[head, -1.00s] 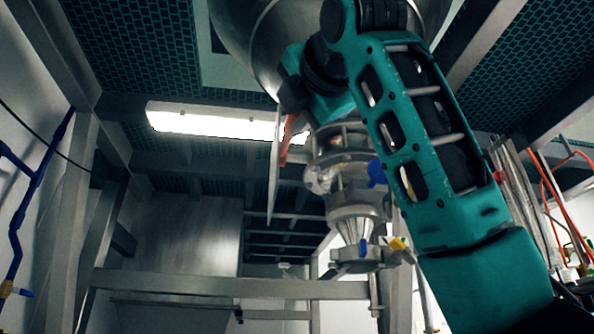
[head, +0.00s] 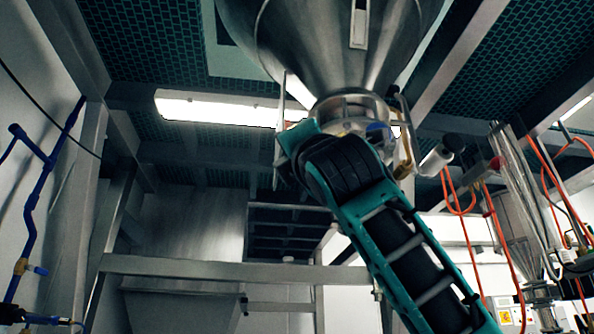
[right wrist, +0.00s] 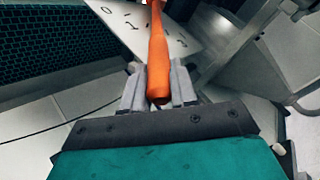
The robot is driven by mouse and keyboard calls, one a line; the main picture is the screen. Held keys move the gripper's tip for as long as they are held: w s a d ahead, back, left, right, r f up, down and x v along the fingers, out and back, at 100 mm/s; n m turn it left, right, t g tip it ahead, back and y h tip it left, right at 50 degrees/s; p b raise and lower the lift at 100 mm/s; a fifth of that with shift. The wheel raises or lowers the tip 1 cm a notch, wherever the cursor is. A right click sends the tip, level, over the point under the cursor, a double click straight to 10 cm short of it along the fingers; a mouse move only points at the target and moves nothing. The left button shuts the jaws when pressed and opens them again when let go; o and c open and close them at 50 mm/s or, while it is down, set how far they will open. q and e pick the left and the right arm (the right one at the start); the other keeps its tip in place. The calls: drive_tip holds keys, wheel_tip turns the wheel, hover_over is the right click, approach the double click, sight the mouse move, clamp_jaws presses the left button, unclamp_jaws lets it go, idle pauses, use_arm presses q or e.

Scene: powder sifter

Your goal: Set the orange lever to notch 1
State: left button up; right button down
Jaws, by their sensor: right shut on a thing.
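The orange lever (right wrist: 158,50) runs up the middle of the right wrist view, and its lower end lies between the two grey fingers of my right gripper (right wrist: 158,88). The gripper is shut on the lever. A light plate (right wrist: 125,25) with dark numbers and marks lies behind the lever; the lever covers part of it, and I cannot tell at which notch it stands. In the head view the plate shows edge-on (head: 279,135) beside the steel hopper's outlet, and my teal right arm hides the lever and the gripper. My left gripper is in neither view.
The steel hopper (head: 335,40) hangs above my right arm. A grey crossbeam (head: 230,270) spans behind it. Blue pipes (head: 30,220) run along the left wall. Orange hoses (head: 490,230) and a clear tube (head: 515,190) stand at the right. Space at left centre looks open.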

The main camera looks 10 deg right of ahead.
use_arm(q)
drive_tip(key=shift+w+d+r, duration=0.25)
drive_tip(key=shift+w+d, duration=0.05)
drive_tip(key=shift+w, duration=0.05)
use_arm(e)
drive_tip(key=shift+n+t+y, duration=0.5)
drive_tip(key=shift+t+y, duration=0.2)
drive_tip(key=shift+t, duration=0.1)
drive_tip(key=shift+w+f, duration=1.4)
drive_tip(key=shift+w, duration=0.3)
drive_tip(key=c, duration=0.9)
unclamp_jaws()
use_arm(q)
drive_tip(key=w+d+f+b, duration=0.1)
drive_tip(key=b, duration=0.3)
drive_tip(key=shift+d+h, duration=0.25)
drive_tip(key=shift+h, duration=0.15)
use_arm(e)
drive_tip(key=shift+h, duration=0.3)
drive_tip(key=v, duration=1.3)
drive_tip(key=shift+d, duration=0.1)
